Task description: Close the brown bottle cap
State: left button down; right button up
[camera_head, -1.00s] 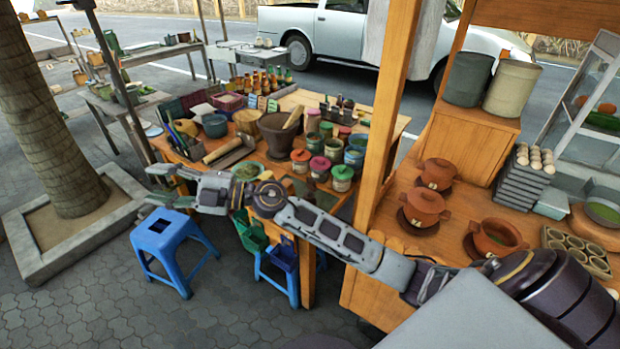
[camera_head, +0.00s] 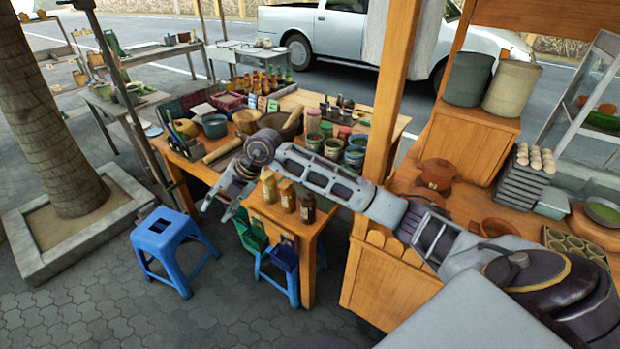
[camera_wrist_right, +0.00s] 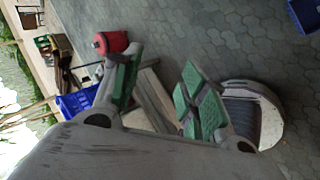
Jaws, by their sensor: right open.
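A dark brown bottle (camera_head: 308,208) stands upright on the front part of the wooden stall table (camera_head: 297,232), right of two amber bottles, one (camera_head: 287,196) beside it and one (camera_head: 269,187) further left. Whether its cap is open or shut is too small to tell. My right gripper (camera_head: 216,208) hangs left of these bottles, apart from them, over the table's front-left edge. In the right wrist view the gripper (camera_wrist_right: 167,92) is open, with green pads spread and nothing between them. My left gripper is out of view.
A mortar (camera_head: 281,124), jars (camera_head: 333,149) and sauce bottles (camera_head: 270,78) crowd the table behind my arm. A wooden post (camera_head: 383,110) rises to the right. A blue stool (camera_head: 165,235) stands on open paving. A red object (camera_wrist_right: 112,42) shows beside one finger.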

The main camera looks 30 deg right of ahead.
jog(key=d+r+m+h, duration=0.2)
jog(key=d+h, duration=0.1)
jog(key=d, duration=0.6)
jog(key=w+d+r+m+g+h, duration=0.1)
jog(key=d+h, duration=0.3)
jog(key=d, duration=0.5)
jog(key=w+d+r+m+h, duration=0.1)
jog(key=d+r+m+h, duration=0.1)
jog(key=d, duration=0.6)
jog(key=shift+w+d+r+m+g+h, duration=0.2)
jog(key=shift+d+r+m+g+h, duration=0.15)
jog(key=shift+m+h, duration=0.65)
jog(key=shift+f, duration=0.15)
jog(key=shift+d+b+x, duration=0.15)
jog(key=shift+b+x, duration=0.25)
jog(key=shift+x, duration=3)
jog(key=shift+d+b+x, duration=0.15)
jog(key=shift+b+x, duration=0.2)
jog(key=shift+x, duration=3.1)
grip_shut()
